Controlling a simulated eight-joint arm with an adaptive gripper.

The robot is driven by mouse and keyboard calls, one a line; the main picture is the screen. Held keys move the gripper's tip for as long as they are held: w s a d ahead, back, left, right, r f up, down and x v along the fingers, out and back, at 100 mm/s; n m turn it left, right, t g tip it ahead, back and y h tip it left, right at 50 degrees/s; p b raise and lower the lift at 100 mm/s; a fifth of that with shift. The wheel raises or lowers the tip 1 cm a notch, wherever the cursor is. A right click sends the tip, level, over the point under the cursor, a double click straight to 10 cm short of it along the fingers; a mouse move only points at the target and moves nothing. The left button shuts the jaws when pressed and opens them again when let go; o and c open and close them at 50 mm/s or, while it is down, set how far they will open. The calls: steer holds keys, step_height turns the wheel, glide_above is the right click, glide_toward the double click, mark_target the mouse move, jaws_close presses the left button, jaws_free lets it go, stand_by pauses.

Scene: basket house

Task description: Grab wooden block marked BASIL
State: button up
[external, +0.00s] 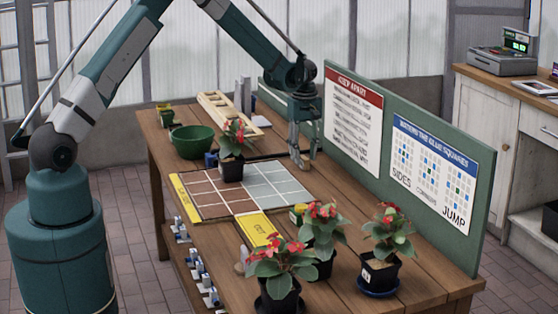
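I cannot make out a block marked BASIL; no such lettering is legible in the external view. A small tan piece (243,256) stands by the yellow sign at the table's near side, but any marking on it is too small to read. My gripper (308,160) points down above the far side of the table, beside the green board. Its fingers look apart, with nothing visible between them.
A checkered grid board (211,194) lies mid-table with a potted plant (231,168) on it. Several red-flowered pots crowd the near end. A green bowl (192,138) and pale wooden frame (222,108) stand at the back. The green upright board (380,140) lines the right edge.

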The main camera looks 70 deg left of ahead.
steer(key=shift+f, duration=1)
steer(key=c, duration=0.8)
